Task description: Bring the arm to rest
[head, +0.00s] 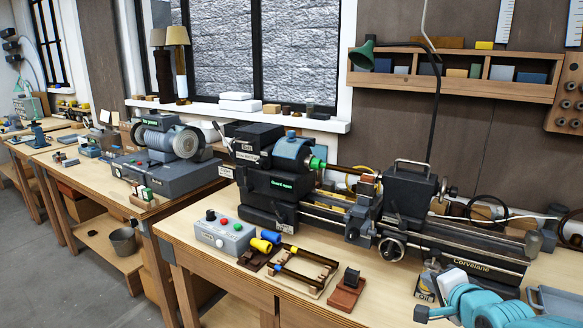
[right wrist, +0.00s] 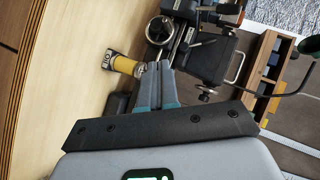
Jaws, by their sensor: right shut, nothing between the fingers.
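My right arm, teal, comes in at the lower right corner of the head view. My right gripper (head: 422,313) is low over the bench in front of the lathe. In the right wrist view its two grey fingers (right wrist: 156,78) are together with nothing between them. An oil can (head: 425,288) with a yellow label stands close to the gripper. In the right wrist view the can (right wrist: 125,65) is just left of the fingertips, and I cannot tell the exact gap. My left gripper is not in view.
The lathe (head: 470,262) stands behind the gripper. A control box (head: 222,232), yellow and blue cylinders, a wooden frame and a red-brown block (head: 347,295) lie along the bench front. A dark green lamp (head: 363,55) hangs above. Bare bench top (head: 385,290) shows left of the can.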

